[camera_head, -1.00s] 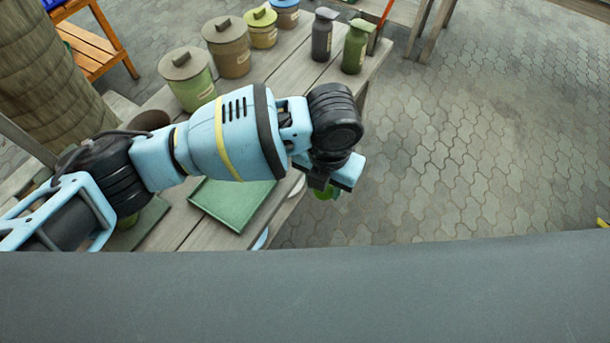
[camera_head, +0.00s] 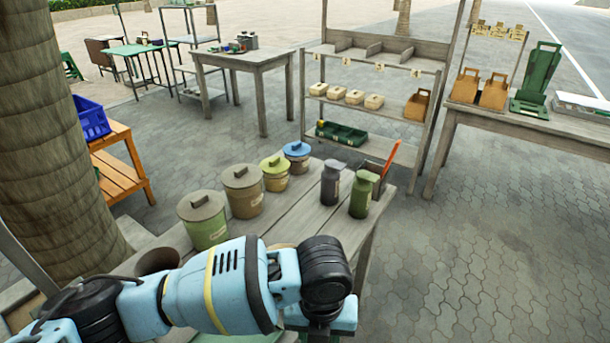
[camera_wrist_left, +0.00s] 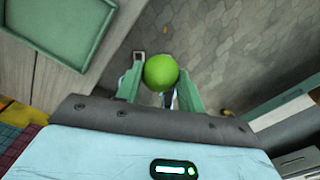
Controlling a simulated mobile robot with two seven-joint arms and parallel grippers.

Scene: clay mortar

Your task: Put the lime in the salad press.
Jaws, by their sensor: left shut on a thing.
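The bright green lime (camera_wrist_left: 161,72) is between the two fingers of my left gripper (camera_wrist_left: 160,80) in the left wrist view, and the gripper is shut on it. Paved ground shows beyond the lime. In the head view the left wrist is at the bottom, and the lime and fingertips cannot be seen there. A green upright device (camera_head: 537,80) stands on the table at the far right of the head view. It may be the salad press, but it is too small to tell. My right gripper is not in view.
Lidded pots (camera_head: 203,220) and two bottles (camera_head: 361,195) stand on the near wooden table (camera_head: 295,222). A green tray (camera_wrist_left: 58,30) shows in the wrist view. A shelf rack (camera_head: 365,110) stands behind. Open paving lies between the near table and the right table (camera_head: 580,135).

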